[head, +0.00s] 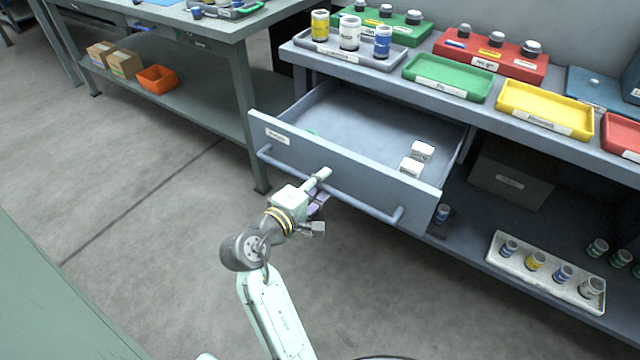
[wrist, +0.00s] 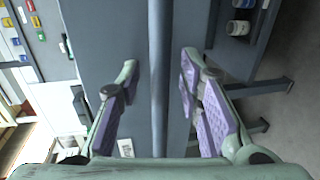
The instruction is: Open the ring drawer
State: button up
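The drawer (head: 375,115) stands pulled out from under the bench top, its inside visible from above. Its label (head: 277,137) is too small to read. Two small white boxes (head: 421,151) lie inside at the right, and a bit of something green (head: 313,132) shows behind the front panel. A long bar handle (head: 375,208) runs along the front; it also shows in the wrist view (wrist: 158,110). My gripper (head: 320,190) is at the middle of the handle. In the wrist view its fingers (wrist: 158,70) are apart on either side of the bar, with visible gaps.
The bench top carries a grey tray of jars (head: 350,55), a green tray (head: 448,78), a yellow tray (head: 545,108) and a red block (head: 490,58). A white tray of jars (head: 545,270) stands on the lower shelf. Another bench (head: 215,25) is at left. The floor before the drawer is clear.

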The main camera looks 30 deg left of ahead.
jog(key=s+r, duration=0.2)
jog(key=s, duration=0.9)
jog(key=shift+s+a+r, duration=0.2)
jog(key=shift+s, duration=0.2)
